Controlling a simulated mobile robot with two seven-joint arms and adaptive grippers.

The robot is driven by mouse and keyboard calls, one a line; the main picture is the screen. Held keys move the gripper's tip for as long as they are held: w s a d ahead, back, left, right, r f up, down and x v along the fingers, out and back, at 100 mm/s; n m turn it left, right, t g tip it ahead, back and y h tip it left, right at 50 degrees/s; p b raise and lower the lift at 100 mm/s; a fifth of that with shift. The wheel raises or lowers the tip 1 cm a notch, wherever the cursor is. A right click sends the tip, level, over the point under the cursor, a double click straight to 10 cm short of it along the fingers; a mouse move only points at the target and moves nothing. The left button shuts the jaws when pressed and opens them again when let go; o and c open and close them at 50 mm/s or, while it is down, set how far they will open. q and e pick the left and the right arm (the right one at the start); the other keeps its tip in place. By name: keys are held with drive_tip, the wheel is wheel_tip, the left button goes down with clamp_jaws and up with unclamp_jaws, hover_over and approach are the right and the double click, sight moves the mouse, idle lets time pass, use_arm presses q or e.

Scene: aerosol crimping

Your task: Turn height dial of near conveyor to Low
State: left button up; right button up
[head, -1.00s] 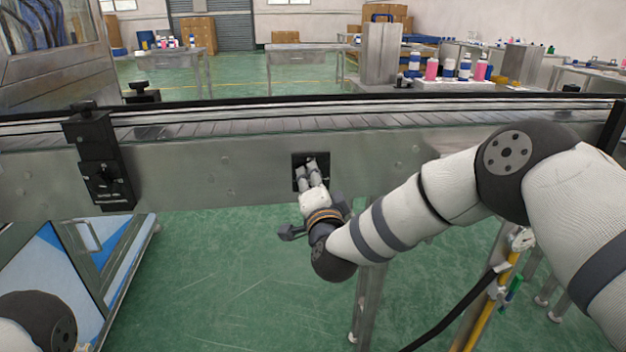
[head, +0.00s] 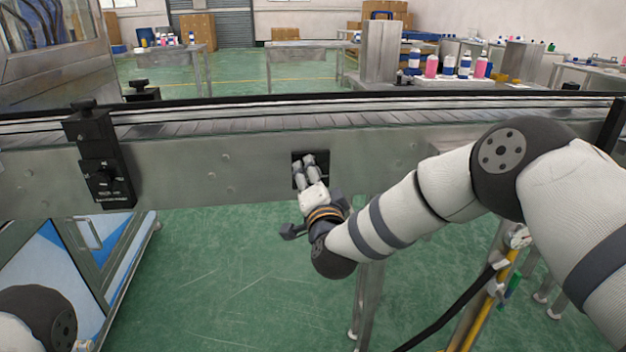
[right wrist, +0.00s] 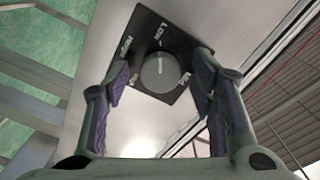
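The near conveyor (head: 240,165) crosses the head view, with a small black dial plate (head: 324,157) on its front side. My right gripper (head: 303,163) is at this plate and hides most of it. In the right wrist view the round grey height dial (right wrist: 160,73) sits on the black plate, with a light mark on its face. A label reading LOW is near the plate's top; the other labels are hard to read. The two fingers stand apart on either side of the dial, with a gap visible around it. My left gripper is out of view.
A black clamp bracket with a knob (head: 105,180) is on the conveyor's left front. A tray of pink, white and blue bottles (head: 450,82) stands behind the conveyor. A conveyor leg (head: 366,300) and a dark hose are below right. The floor below the plate is clear.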

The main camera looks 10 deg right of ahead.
drive_tip(key=s, duration=1.2)
drive_tip(key=s+d+f+n+g+y+p, duration=0.3)
drive_tip(key=s+f+n+g, duration=0.55)
drive_tip(key=s+f, duration=1.2)
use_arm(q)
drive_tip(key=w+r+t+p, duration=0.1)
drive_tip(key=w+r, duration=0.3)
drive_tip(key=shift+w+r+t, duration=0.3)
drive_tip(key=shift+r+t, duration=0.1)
use_arm(e)
drive_tip(key=s+d+f+n+g+h, duration=0.1)
drive_tip(key=s+d+g, duration=0.2)
drive_tip(key=s, duration=0.6)
drive_tip(key=s+d+f+n+g+h, duration=0.1)
drive_tip(key=s+d+g, duration=0.3)
drive_tip(key=s, duration=0.6)
drive_tip(key=s+d+f+n+g+h, duration=0.1)
drive_tip(key=s+d+g, duration=0.2)
drive_tip(key=s, duration=0.7)
drive_tip(key=shift+d+f+g, duration=0.15)
drive_tip(key=shift+f+g, duration=0.25)
drive_tip(key=shift+g, duration=0.65)
